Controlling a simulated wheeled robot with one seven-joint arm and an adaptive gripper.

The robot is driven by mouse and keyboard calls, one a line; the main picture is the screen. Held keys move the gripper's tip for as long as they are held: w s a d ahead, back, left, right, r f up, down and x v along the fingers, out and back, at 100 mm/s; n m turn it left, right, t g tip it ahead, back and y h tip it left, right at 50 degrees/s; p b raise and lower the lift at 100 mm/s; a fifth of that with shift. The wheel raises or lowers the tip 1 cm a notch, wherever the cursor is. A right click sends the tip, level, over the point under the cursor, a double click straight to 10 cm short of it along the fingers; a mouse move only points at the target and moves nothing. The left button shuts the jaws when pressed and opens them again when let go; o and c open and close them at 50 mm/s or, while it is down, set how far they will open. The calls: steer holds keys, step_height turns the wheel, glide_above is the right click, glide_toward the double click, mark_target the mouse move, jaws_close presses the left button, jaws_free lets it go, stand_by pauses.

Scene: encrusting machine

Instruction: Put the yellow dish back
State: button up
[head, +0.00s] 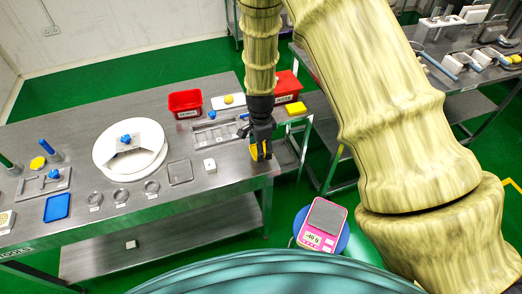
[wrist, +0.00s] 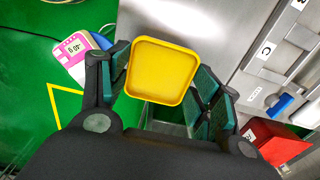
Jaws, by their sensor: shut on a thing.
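The yellow dish (wrist: 162,72) is a small square tray with rounded corners, and it looks empty in the wrist view. My gripper (wrist: 157,88) is shut on it, with one dark finger at its left side and one at its right. In the head view my gripper (head: 261,147) is at the right end of the steel table (head: 215,188), with the yellow dish (head: 254,153) partly hidden by the fingers. The dish appears held by the table's edge; its exact height above the surface cannot be told.
A slotted metal tray (head: 213,132), a white block (head: 210,165) and a red bin (head: 185,104) stand left of my gripper. A pink scale (head: 322,226) stands off the table, at front right.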

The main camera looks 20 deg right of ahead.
steer(key=shift+w+f+p, duration=0.1)
steer(key=shift+f+p, duration=0.75)
steer(key=shift+f, duration=0.9)
steer(key=shift+f, duration=0.1)
steer(key=o, duration=0.9)
steer(key=shift+r, duration=0.2)
steer(key=shift+r+b, duration=2)
steer(key=shift+r, duration=3.9)
